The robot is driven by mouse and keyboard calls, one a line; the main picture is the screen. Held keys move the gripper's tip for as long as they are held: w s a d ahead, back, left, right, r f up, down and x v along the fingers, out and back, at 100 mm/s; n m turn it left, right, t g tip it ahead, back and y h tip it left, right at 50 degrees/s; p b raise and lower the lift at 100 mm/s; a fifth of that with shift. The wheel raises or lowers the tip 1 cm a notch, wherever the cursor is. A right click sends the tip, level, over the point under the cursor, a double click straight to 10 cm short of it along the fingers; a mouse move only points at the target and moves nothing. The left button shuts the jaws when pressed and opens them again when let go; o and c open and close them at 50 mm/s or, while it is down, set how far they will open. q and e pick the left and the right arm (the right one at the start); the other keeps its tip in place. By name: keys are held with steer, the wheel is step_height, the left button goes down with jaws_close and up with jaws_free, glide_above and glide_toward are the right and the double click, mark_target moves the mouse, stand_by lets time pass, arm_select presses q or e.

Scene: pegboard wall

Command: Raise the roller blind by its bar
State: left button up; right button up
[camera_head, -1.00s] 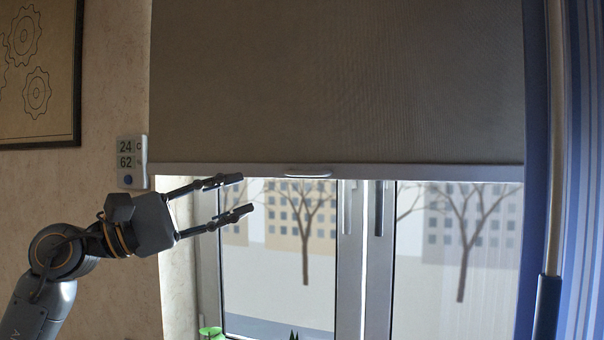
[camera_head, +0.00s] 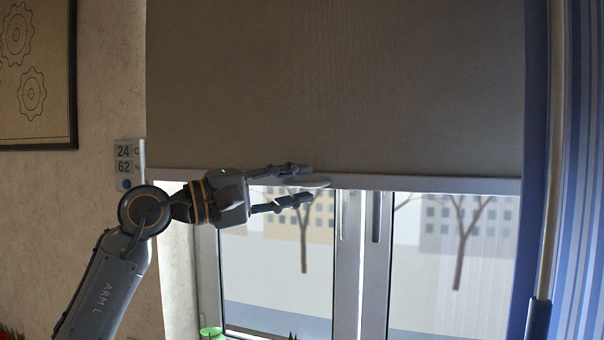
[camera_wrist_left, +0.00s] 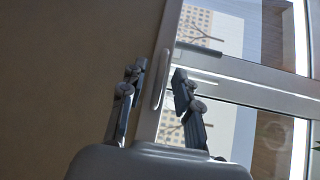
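The grey-brown roller blind (camera_head: 340,90) covers the upper window, with a pale bar (camera_head: 430,183) along its lower edge. A small white handle (camera_head: 314,184) sits at the bar's middle. My left gripper (camera_head: 303,184) is open at the handle, one finger above it and the other below. In the left wrist view, the handle (camera_wrist_left: 160,80) lies between the two fingertips of my left gripper (camera_wrist_left: 158,78), with gaps visible on both sides. The fingers partly hide the handle in the head view. My right gripper is not in view.
The window frame (camera_head: 352,270) and glass are behind, below the bar. A thermometer display (camera_head: 126,165) and a framed picture (camera_head: 40,75) hang on the left wall. A pole (camera_head: 553,150) and striped blue curtain (camera_head: 582,220) stand on the right. A green object (camera_head: 211,331) is at bottom left.

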arm_select(q)
steer(key=shift+w+d, duration=0.35)
steer(key=shift+d, duration=0.3)
jaws_close()
